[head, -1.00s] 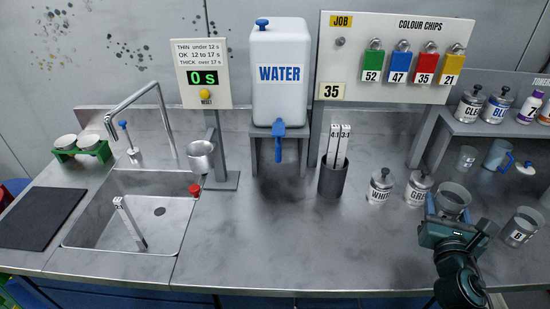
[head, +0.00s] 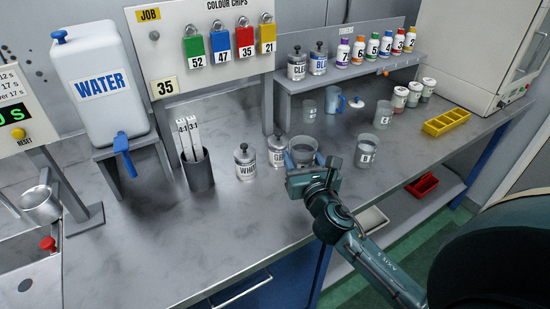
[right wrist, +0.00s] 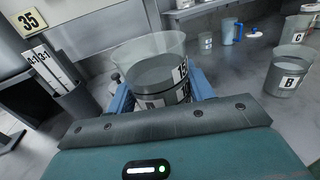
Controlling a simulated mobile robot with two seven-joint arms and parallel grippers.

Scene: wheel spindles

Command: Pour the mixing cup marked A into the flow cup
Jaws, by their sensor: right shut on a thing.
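The mixing cup (head: 303,144) is a clear cup with grey liquid, upright beside the grey tin (head: 277,156). My right gripper (head: 305,167) is shut on it from the front. In the right wrist view the cup (right wrist: 158,70) sits between the blue fingers; its label is partly hidden, with what looks like an A at the left. I cannot tell whether it touches the bench. The flow cup (head: 41,203) is the metal cup on the stand at the far left, well away from my right gripper. My left gripper is out of view.
Cup B (right wrist: 290,82) stands right of the held cup, with cup C (right wrist: 300,30) behind. The white tin (head: 245,165), stick holder (head: 197,170) and water tank (head: 100,85) stand to the left. A shelf (head: 350,72) overhangs behind. The front bench is clear.

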